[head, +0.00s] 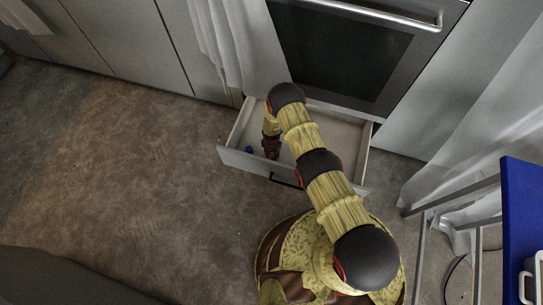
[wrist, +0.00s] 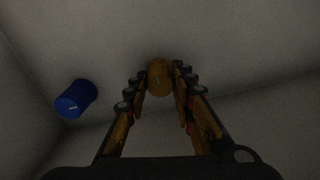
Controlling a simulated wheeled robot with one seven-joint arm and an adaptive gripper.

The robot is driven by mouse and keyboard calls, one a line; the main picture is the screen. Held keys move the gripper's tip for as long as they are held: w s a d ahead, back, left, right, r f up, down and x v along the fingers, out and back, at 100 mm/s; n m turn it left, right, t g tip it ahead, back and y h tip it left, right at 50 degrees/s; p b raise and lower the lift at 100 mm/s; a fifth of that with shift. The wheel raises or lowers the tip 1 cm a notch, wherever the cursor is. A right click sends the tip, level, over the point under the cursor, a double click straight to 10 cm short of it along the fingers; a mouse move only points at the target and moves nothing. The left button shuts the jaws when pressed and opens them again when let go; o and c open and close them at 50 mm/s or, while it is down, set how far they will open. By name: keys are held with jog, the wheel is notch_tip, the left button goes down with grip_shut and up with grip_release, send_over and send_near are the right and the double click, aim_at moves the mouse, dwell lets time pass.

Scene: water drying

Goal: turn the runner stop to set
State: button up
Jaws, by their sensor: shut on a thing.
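A round orange knob (wrist: 160,78) with a small pale mark sits between my fingertips inside the open drawer. No label shows whether it is the runner stop. My gripper (wrist: 159,90) is shut on this knob, one finger on each side. In the head view my gripper (head: 271,150) reaches down into the left part of the drawer (head: 236,157), and the knob is hidden there. The mark points roughly up and down the wrist picture; its set position is not readable.
A blue cylindrical knob (wrist: 76,100) with a white mark stands left of my gripper; it also shows in the head view (head: 249,149). The drawer walls are close around. The oven (head: 345,50) stands above the drawer. A blue-topped table (head: 525,200) is at the right.

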grip_shut()
jog(key=shift+m, duration=0.3)
jog(key=m, duration=0.3)
jog(key=shift+m, duration=0.4)
jog(key=m, duration=0.9)
jog(key=shift+m, duration=2.2)
jog(key=o, duration=0.8)
grip_release()
